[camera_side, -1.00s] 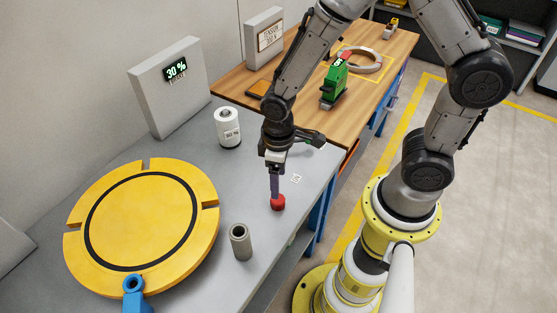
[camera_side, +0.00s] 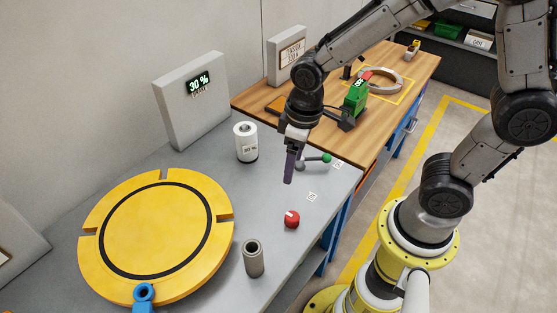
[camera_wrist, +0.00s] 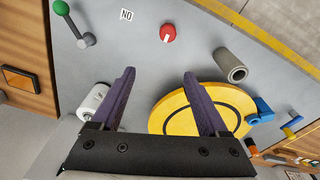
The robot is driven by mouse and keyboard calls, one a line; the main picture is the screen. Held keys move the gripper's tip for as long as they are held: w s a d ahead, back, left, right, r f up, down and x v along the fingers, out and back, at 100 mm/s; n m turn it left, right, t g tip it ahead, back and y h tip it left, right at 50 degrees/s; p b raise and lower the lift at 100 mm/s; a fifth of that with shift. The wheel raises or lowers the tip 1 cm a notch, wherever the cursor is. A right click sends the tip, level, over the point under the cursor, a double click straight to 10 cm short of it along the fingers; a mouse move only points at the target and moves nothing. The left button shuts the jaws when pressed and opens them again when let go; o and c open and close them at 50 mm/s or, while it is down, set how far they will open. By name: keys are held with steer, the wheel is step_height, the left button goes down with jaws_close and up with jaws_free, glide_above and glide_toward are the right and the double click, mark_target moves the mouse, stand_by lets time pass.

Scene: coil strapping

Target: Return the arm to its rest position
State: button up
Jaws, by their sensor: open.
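My gripper (camera_side: 288,180) hangs above the grey bench in the side view, its dark purple fingers pointing down. In the wrist view its two fingers (camera_wrist: 159,73) are spread apart with nothing between them. The red knob (camera_side: 291,220), with a white mark on top, sits on the bench below and apart from the fingers. It also shows in the wrist view (camera_wrist: 168,33), beyond the fingertips.
A lever with a green ball (camera_side: 326,158) stands behind the gripper. A white cylinder (camera_side: 246,142), a yellow turntable (camera_side: 155,235) and a grey tube (camera_side: 253,260) stand on the bench. A display (camera_side: 198,82) reads 30 %. A green tool (camera_side: 355,97) is on the wooden bench.

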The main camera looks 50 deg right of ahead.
step_height(320, 180, up, 9)
steer(key=s+d+m+t, duration=0.1)
steer(key=d+t, duration=0.2)
steer(key=s+d+r+m, duration=0.1)
steer(key=s+r, duration=0.1)
steer(key=s, duration=0.3)
steer(key=s+d+r+m+t, duration=0.1)
steer(key=s+d+r, duration=0.1)
steer(key=s, duration=0.4)
steer(key=shift+r+m, duration=0.25)
steer(key=shift+m, duration=0.05)
steer(key=shift+s, duration=0.1)
